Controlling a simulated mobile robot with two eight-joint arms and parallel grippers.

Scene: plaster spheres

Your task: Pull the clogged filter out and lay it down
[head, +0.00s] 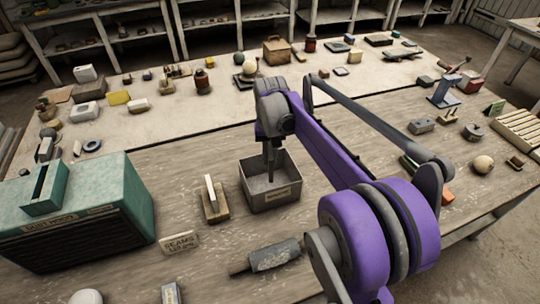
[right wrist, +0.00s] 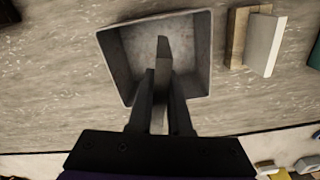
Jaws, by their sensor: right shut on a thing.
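My right gripper (head: 270,160) points down into an open grey metal bin (head: 285,196) with a label on its front. In the right wrist view its two fingers (right wrist: 161,98) are shut on a thin grey slab, the clogged filter (right wrist: 163,52), which is inside the bin's outline. I cannot tell whether the filter touches the bin floor. The green housing (head: 125,205) stands at the left, with a raised collar and an open dark slot (head: 40,182) on top. A pale filter panel (head: 209,190) stands upright in a wooden holder, also in the wrist view (right wrist: 265,45). My left gripper is out of view.
A "SEAMS" sign (head: 179,243) and a grey cylinder with a handle (head: 273,256) lie in front of the bin. A pale sphere (head: 482,164) and a blue stand (head: 446,91) are at the right. Several small objects line the table's back.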

